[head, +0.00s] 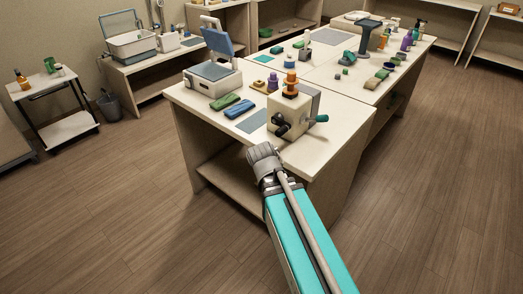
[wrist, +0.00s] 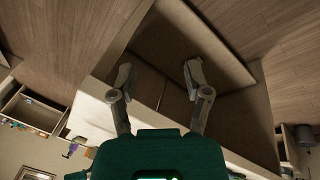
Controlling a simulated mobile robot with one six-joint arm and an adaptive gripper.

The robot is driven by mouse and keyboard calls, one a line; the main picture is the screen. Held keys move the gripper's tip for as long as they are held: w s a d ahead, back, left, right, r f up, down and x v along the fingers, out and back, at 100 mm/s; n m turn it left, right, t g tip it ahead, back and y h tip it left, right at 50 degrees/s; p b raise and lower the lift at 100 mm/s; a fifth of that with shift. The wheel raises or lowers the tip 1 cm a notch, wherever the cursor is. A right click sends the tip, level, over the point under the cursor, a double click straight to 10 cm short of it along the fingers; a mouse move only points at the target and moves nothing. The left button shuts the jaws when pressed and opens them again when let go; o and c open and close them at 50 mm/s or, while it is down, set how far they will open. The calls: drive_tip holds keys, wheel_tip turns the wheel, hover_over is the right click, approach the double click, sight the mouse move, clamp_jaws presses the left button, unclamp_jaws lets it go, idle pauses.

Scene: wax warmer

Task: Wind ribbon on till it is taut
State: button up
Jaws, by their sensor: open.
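A cream box-shaped device (head: 288,112) stands near the front corner of the table. It has a black crank-like part on its front and a green handle (head: 321,118) on its right side. An orange and dark piece (head: 291,80) sits on top of it. I cannot make out a ribbon or how tight it is. My gripper (head: 262,150) is just in front of the table edge, below and left of the device, apart from it. In the wrist view my gripper (wrist: 158,74) has its two fingers spread with nothing between them; the device does not show there.
A warmer-like machine with a raised blue lid (head: 214,72) stands left of the device. Blue and green pads (head: 232,106) and a grey mat (head: 253,121) lie nearby. Bottles and small items crowd the table further back. The floor (head: 120,210) around the table is clear.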

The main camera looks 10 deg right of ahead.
drive_tip(key=w+d+m+t+h+b, duration=0.2)
drive_tip(key=w+m+h, duration=0.1)
drive_tip(key=w+h, duration=0.1)
drive_tip(key=m+t+h+b, duration=0.5)
drive_tip(key=t+h+b, duration=0.1)
drive_tip(key=t+h, duration=0.15)
approach(277, 135)
drive_tip(key=shift+w+d+r, duration=0.15)
drive_tip(key=shift+d, duration=0.2)
drive_tip(key=shift+d, duration=0.1)
drive_tip(key=shift+x, duration=4.3)
drive_tip(key=shift+w, duration=0.15)
